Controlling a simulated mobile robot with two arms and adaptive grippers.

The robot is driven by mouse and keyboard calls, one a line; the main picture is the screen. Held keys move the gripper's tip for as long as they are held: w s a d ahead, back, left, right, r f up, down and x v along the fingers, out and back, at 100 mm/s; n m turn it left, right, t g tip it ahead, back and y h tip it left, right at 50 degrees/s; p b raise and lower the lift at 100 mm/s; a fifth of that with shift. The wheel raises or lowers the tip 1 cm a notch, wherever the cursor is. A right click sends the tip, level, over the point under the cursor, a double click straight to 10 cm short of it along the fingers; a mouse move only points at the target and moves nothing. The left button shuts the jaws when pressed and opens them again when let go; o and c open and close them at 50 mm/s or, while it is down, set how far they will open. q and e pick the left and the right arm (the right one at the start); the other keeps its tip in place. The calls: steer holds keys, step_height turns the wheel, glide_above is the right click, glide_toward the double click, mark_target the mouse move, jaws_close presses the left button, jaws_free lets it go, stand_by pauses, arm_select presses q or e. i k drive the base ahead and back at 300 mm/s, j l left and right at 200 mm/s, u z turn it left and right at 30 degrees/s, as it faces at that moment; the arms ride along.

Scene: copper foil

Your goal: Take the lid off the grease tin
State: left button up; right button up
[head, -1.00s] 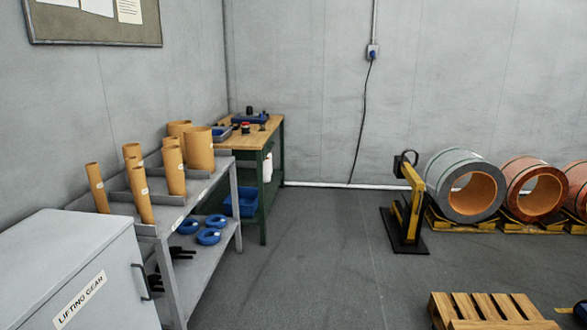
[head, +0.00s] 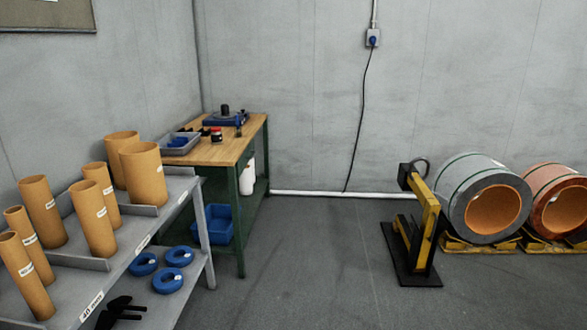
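A small red can with a dark top (head: 216,135) stands on the wooden top of the green workbench (head: 235,150) in the head view. It may be the grease tin, but it is too small and far off to read a label or make out a lid. Neither of my grippers is in view.
On the bench are a grey tray (head: 180,150) and a blue tool (head: 226,119). A grey shelf (head: 150,225) with brown tubes (head: 144,172) and blue rings (head: 167,280) is at left. A yellow-and-black stand (head: 424,225) and coils (head: 483,200) are at right. Open floor (head: 310,265) lies between.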

mark_target(216, 137)
steer(key=i, duration=1.9)
steer(key=i+u, duration=0.25)
steer(key=i, duration=0.4)
steer(key=i+u, duration=0.3)
steer(key=i, duration=0.35)
steer(key=i+l+u, duration=0.25)
steer(key=i, duration=0.35)
